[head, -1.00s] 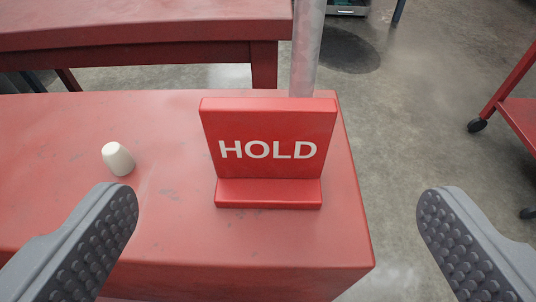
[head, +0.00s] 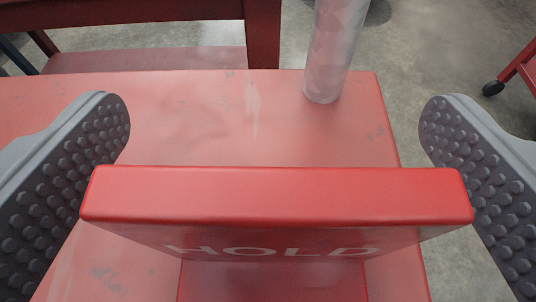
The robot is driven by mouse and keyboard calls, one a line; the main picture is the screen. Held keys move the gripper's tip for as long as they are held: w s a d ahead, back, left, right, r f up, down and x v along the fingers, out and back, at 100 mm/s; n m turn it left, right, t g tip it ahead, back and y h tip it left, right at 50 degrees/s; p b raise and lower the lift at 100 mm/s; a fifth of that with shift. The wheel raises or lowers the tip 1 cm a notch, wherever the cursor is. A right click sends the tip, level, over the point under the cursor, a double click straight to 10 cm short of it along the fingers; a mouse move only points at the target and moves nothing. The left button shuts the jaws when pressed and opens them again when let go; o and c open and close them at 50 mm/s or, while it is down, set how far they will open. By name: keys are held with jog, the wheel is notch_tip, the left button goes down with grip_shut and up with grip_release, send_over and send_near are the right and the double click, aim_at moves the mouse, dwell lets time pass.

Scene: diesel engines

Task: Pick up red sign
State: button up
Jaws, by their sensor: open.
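The red sign (head: 275,197) stands upright on the red bench top, with its white HOLD lettering on the near face. I see it from above, with its top edge large and close and its foot partly cut off by the bottom of the picture. My gripper (head: 275,140) is open, with one grey studded finger left of the sign and the other right of it. The sign's ends lie close to the fingers, but I cannot tell whether they touch. Nothing is held.
Another red table (head: 130,14) is at the back left. A red cart with a black wheel (head: 493,88) is at the right on the concrete floor.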

jog(key=shift+w, duration=0.35)
jog(key=c, duration=1.1)
jog(key=shift+o, duration=0.2)
